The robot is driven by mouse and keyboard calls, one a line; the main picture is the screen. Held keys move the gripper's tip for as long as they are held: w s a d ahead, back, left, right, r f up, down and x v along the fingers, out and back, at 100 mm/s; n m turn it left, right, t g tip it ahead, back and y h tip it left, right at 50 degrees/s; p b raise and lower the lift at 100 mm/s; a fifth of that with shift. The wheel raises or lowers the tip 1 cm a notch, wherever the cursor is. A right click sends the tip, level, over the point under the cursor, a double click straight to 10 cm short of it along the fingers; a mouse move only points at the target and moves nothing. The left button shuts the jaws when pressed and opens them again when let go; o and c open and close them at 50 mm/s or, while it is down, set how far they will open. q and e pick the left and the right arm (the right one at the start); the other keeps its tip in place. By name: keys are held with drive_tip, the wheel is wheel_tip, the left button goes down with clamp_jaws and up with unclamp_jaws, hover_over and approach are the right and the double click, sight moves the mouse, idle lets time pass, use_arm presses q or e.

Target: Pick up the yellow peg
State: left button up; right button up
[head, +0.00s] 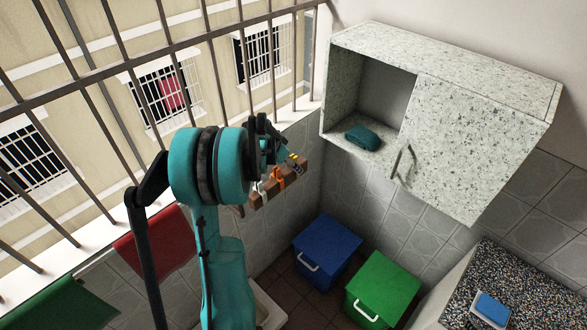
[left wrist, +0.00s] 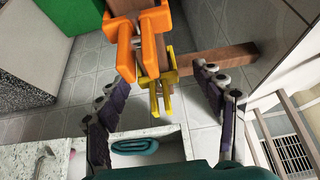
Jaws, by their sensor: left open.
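The yellow peg (left wrist: 153,88) is clipped on a brown wooden rail (left wrist: 185,62), with a larger orange peg (left wrist: 148,52) beside it. In the left wrist view the yellow peg lies between the two spread fingers of my left gripper (left wrist: 161,78), with a gap on each side. I cannot tell how deep it sits between them. In the head view the left gripper (head: 276,148) is at the rail (head: 289,180) and a bit of yellow (head: 294,156) shows next to it. An orange peg (head: 277,178) also shows there. My right gripper is out of view.
A speckled wall cabinet (head: 475,135) with a teal folded cloth (head: 363,137) stands right of the rail. Window bars (head: 215,70) run behind my arm. A blue bin (head: 327,250) and a green bin (head: 383,290) are below. A counter (head: 540,290) is at lower right.

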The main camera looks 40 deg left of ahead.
use_arm(q)
drive_tip(key=x, duration=0.3)
drive_tip(key=shift+w+d+f+b, duration=0.2)
drive_tip(key=shift+w+f+b, duration=0.05)
drive_tip(key=shift+w+b, duration=0.1)
drive_tip(key=shift+s+r, duration=0.1)
drive_tip(key=c, duration=1.1)
